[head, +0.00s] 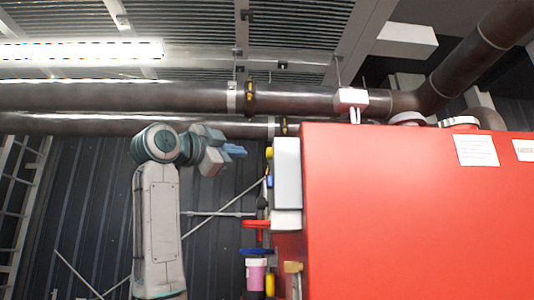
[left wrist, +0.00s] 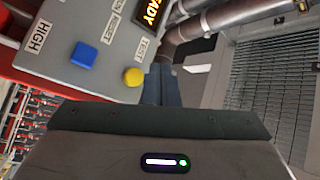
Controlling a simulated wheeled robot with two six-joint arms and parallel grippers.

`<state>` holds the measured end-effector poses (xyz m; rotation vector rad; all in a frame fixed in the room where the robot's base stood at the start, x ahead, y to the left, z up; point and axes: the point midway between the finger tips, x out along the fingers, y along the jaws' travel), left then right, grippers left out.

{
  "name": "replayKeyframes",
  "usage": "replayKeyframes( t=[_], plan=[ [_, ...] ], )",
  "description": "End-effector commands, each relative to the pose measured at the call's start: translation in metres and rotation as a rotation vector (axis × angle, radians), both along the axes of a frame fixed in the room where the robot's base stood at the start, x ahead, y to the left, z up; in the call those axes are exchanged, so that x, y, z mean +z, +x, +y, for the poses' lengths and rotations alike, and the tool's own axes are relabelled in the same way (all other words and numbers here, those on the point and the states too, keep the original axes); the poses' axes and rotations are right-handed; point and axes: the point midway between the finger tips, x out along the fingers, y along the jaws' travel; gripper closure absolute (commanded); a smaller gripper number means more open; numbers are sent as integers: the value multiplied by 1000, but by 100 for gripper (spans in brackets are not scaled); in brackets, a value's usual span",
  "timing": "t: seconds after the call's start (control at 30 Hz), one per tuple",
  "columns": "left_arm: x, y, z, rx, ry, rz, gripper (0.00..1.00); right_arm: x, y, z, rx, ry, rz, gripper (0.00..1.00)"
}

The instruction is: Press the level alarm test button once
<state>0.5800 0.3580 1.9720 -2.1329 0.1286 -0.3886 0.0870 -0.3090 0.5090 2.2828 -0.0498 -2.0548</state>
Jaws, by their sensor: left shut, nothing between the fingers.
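A grey control panel (head: 287,172) is fixed to the left side of the red tank in the head view, and its face (left wrist: 62,52) shows tilted in the left wrist view. A round yellow button (left wrist: 133,77), beside a label that seems to read TEST, sticks out from it. The button also shows at the panel's upper left edge in the head view (head: 269,153). A square blue button (left wrist: 84,55) is farther along the panel. My left gripper (head: 240,151) is shut and empty, pointing at the yellow button with a small gap. Its blue fingers (left wrist: 160,84) show beside the button. My right gripper is not in view.
The red tank (head: 410,210) fills the right side. Below the panel are a red-handled valve (head: 256,224) and a pink cylinder (head: 256,275). Dark pipes (head: 120,97) run overhead. A lit READY display (left wrist: 152,12) sits on the panel.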

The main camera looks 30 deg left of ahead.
Motion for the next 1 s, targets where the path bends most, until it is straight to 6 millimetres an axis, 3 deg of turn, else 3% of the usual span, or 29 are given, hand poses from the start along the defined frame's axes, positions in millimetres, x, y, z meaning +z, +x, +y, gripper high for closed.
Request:
replayKeyframes(
  t=[0.3, 1.0],
  plan=[
    [0, 16, -25, 0, 0, 1, 100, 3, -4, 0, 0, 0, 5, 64],
    [0, 17, -27, 1, 0, 1, 100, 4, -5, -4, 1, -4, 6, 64]
  ],
)
